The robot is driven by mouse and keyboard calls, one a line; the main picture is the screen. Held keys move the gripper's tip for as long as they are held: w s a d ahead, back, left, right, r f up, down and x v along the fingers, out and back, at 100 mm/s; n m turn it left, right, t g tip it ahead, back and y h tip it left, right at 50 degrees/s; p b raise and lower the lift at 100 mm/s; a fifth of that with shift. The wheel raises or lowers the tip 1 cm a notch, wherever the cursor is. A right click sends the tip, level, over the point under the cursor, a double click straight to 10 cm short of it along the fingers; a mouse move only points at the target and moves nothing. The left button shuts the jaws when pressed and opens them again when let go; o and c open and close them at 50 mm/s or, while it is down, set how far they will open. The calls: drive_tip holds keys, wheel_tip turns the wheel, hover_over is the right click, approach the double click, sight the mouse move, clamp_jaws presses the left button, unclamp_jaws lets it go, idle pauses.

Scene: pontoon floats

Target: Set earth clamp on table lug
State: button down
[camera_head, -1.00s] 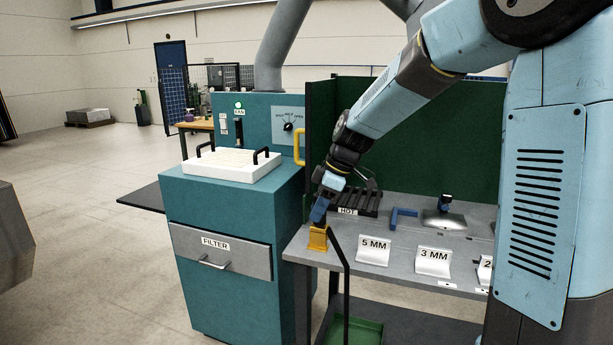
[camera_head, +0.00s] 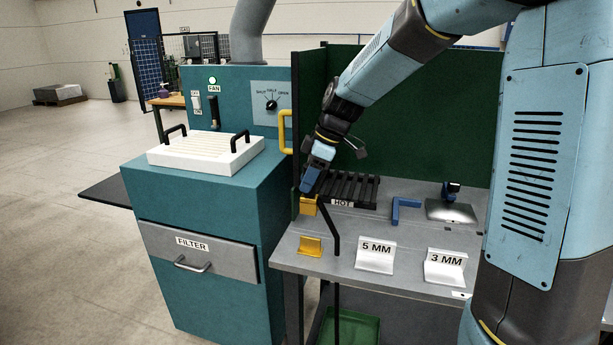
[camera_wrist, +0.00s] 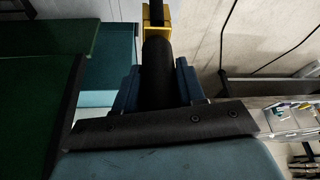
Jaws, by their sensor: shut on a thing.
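My gripper (camera_head: 309,187) is shut on the earth clamp, held upright above the table's left front corner. The clamp's yellow end (camera_head: 308,206) points down, with a black cable or rod running from it past the table edge. In the wrist view the clamp's black grip (camera_wrist: 158,75) lies between my blue fingers, with its yellow part (camera_wrist: 155,35) beyond. A yellow angled rest (camera_head: 310,246) stands empty on the table (camera_head: 345,268), below and apart from the clamp. I cannot pick out the table lug.
A dark slatted rack marked HOT (camera_head: 352,190) is close behind the gripper. A teal filter cabinet (camera_head: 205,250) flanks the left.

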sight(310, 206)
drive_tip(key=shift+d, duration=0.15)
drive_tip(key=shift+f, duration=4.2)
drive_tip(key=shift+s+f, duration=0.1)
drive_tip(key=shift+f, duration=1.65)
drive_tip(key=c, duration=0.6)
unclamp_jaws()
